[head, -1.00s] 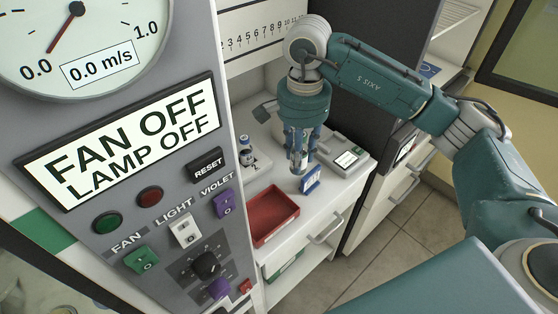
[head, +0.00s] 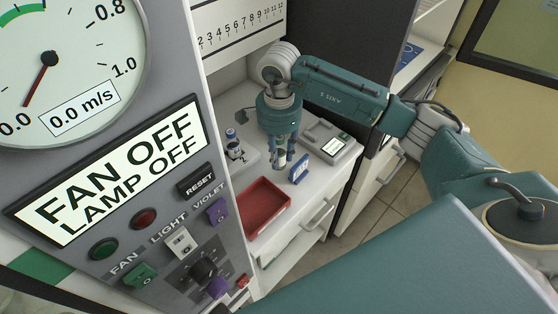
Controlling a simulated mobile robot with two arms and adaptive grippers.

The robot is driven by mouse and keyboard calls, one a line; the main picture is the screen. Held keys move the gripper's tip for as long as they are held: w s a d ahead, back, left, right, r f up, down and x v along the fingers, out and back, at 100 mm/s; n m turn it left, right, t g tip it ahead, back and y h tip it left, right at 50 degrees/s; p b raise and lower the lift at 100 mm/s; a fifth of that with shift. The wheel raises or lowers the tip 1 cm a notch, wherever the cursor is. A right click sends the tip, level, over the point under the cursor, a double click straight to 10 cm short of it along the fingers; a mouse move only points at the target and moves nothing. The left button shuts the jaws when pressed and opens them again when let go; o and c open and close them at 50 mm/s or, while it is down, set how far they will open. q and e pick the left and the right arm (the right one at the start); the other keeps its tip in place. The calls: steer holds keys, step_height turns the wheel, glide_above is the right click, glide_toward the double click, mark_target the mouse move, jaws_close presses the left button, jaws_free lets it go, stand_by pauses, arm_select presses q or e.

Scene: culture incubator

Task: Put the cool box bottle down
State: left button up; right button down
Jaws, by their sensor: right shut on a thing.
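My right gripper (head: 283,162) points down over the white counter (head: 239,182) and is shut on a small bottle (head: 282,156). The fingers partly cover the bottle, so only a narrow strip of it shows between them. The bottle's lower end is close to the counter top, beside a small blue-and-white card stand (head: 299,169). I cannot tell whether it touches the counter. My left gripper is not in view.
A red tray (head: 262,207) lies at the counter's front, and a grey device with a small display (head: 331,146) stands right of the gripper. A large control panel (head: 110,180) fills the left side. Bare counter shows left of the gripper.

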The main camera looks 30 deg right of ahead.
mark_target(279, 165)
steer(key=shift+f+p, duration=0.4)
steer(key=shift+f, duration=2.2)
steer(key=c, duration=1.6)
jaws_free()
